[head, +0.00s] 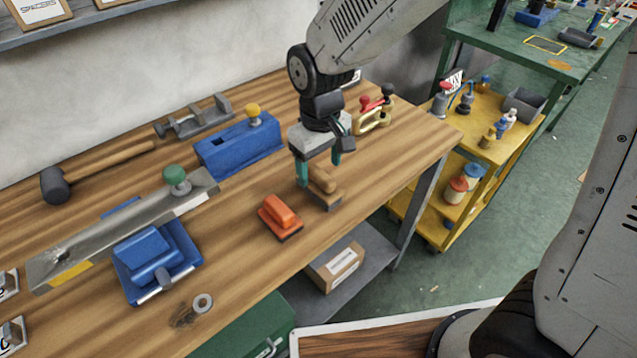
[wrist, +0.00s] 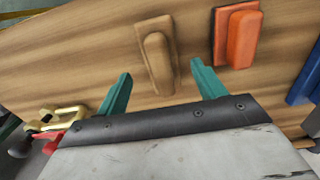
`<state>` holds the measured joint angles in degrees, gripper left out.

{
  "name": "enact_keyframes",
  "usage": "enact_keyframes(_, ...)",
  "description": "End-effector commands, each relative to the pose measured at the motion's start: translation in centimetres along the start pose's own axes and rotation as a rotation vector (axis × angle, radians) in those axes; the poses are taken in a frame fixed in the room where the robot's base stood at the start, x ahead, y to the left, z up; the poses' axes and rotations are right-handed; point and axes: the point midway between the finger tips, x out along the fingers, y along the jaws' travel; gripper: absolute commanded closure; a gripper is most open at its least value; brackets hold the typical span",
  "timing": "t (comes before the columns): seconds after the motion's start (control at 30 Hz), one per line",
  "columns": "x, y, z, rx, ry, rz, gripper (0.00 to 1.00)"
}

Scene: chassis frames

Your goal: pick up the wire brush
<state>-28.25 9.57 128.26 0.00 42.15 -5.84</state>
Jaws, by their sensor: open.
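The wire brush (head: 326,190), a wooden block with a raised wooden handle, lies on the workbench near its front edge. Its bristles cannot be made out clearly. In the wrist view the brush (wrist: 158,62) lies between the lines of my two teal fingers, its long side running up the picture. My gripper (head: 319,166) is open and empty, just above and behind the brush in the head view. The fingers do not appear to touch it. In the wrist view my gripper (wrist: 161,70) has one finger on each side of the brush's near end.
An orange block tool (head: 280,217) lies close left of the brush. A blue fixture (head: 238,145) stands behind left. A brass-coloured clamp (head: 372,118) with red and black knobs stands behind right. The workbench (head: 405,150) is clear to the brush's right.

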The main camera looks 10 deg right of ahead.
Motion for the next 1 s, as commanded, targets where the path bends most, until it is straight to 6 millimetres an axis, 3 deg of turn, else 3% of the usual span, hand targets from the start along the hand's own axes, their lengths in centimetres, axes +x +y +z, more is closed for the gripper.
enact_keyframes(0.3, 4.3, -0.2, -0.2, 0.001, -0.003, 0.0, 0.31)
enact_keyframes(0.57, 4.6, -0.2, -0.2, 0.001, 0.0, 0.0, 0.31)
enact_keyframes(0.77, 4.5, -0.2, -0.2, 0.001, 0.0, 0.0, 0.81)
enact_keyframes(1.0, 4.5, -0.2, -0.2, 0.001, 0.0, 0.0, 0.82)
